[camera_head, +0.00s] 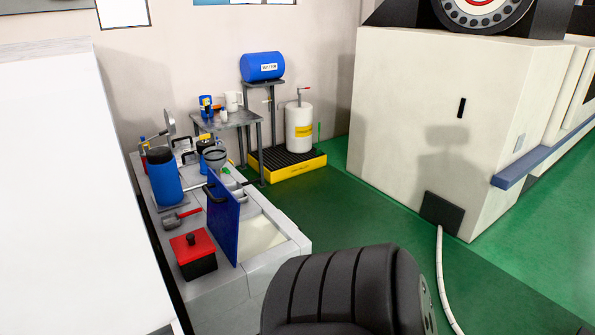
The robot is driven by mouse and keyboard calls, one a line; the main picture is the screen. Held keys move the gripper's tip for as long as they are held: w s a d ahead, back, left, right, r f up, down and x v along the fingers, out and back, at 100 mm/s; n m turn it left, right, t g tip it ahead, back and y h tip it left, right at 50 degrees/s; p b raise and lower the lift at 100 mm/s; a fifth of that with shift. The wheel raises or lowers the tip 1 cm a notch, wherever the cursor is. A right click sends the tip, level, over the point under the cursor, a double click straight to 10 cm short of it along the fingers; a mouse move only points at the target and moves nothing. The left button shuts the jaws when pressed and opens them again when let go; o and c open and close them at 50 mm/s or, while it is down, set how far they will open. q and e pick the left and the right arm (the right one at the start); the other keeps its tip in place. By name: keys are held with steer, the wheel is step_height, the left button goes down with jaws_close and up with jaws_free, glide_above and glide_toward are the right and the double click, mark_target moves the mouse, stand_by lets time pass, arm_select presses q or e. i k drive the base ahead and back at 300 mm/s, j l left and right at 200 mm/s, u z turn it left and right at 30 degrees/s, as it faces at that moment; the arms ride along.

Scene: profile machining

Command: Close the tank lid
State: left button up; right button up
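The blue tank lid (223,222) stands upright on the long grey tank (283,246).
A red-topped black box (193,254), a red-handled tool (182,218) and a blue container (163,178) sit left of the lid. Behind stand a small table (230,120) and a yellow-edged pallet (290,168). A large machine cabinet (430,110) stands right; green floor lies between.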

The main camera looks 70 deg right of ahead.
mark_target(223, 207)
steer(key=z, duration=1.8)
steer(key=i+l, duration=0.1)
steer(key=l, duration=0.15)
steer(key=i+l, duration=0.15)
steer(key=l+z, duration=0.05)
steer(key=l, duration=0.05)
